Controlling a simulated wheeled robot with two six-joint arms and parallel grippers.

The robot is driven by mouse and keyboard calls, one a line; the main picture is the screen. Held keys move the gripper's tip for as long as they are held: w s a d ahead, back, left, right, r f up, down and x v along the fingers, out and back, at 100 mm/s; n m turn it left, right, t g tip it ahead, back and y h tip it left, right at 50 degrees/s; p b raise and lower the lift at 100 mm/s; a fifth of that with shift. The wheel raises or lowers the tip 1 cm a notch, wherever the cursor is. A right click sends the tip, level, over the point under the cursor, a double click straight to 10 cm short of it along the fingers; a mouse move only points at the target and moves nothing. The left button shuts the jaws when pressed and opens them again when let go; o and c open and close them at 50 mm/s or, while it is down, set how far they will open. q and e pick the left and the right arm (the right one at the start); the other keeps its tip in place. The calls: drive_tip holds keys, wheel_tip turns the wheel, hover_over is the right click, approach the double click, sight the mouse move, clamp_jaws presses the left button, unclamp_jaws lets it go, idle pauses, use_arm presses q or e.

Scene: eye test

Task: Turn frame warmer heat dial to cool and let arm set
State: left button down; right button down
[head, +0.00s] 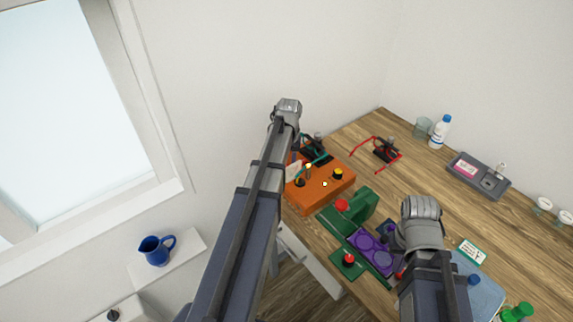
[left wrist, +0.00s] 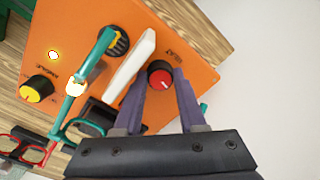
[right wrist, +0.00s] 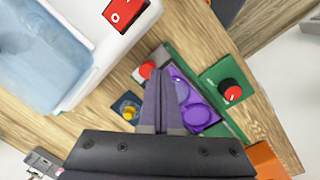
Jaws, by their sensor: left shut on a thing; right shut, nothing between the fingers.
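The frame warmer is an orange box (head: 322,190) on the wooden table, and it also fills much of the left wrist view (left wrist: 195,45). Its red heat dial (left wrist: 161,74) has a white mark and lies between the fingers of my left gripper (left wrist: 161,82), which is shut on it. A teal glasses arm (left wrist: 92,60) crosses the box's top beside a white upright plate (left wrist: 130,70). Its frame (left wrist: 88,130) is partly hidden. My left arm hides the dial in the head view. My right gripper (right wrist: 160,75) is shut and empty near a purple tray (right wrist: 195,112).
Other knobs on the box include a yellow angle knob (left wrist: 37,89). Red glasses (head: 385,151) lie behind. A green fixture (head: 349,207) stands in front, with a green block (right wrist: 225,80) nearby. A bottle (head: 440,131) and grey tray (head: 478,177) stand at the back.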

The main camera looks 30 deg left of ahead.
sight(287, 167)
use_arm(q)
drive_tip(key=shift+n, duration=0.8)
drive_tip(key=shift+c, duration=2.4)
unclamp_jaws()
wheel_tip(287, 167, up, 8)
drive_tip(key=p, duration=0.8)
drive_tip(key=shift+w+d, duration=0.1)
drive_tip(key=shift+f, duration=0.1)
use_arm(e)
wheel_tip(287, 167, up, 8)
drive_tip(key=shift+f, duration=0.15)
